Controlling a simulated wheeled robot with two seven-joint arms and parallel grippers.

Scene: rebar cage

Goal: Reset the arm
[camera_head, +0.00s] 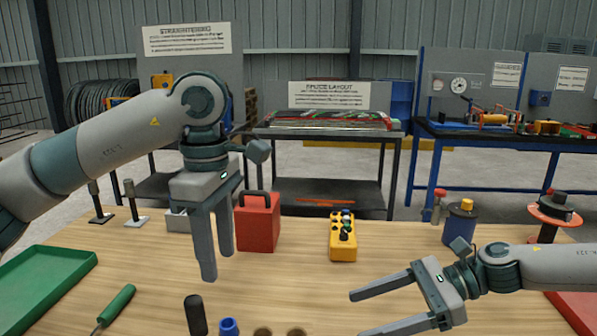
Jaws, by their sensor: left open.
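My left arm comes in from the left, and its gripper (217,266) points down above the wooden table (290,285). Its two fingers are apart with nothing between them. It hangs just left of a red box with a dark handle (258,225) and partly overlaps it in the picture. My right gripper (358,316) comes in from the lower right, pointing left over the front of the table. Its fingers are spread wide and only bare wood shows between them. The lower finger is partly at the picture's bottom edge.
A yellow control box (343,238) stands mid-table. A green tray (45,276) and green-handled tool (117,304) lie left. A dark upright handle (195,314) and blue cup (229,326) stand at the front. A blue canister (460,222) and orange-rimmed spool (553,215) stand right.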

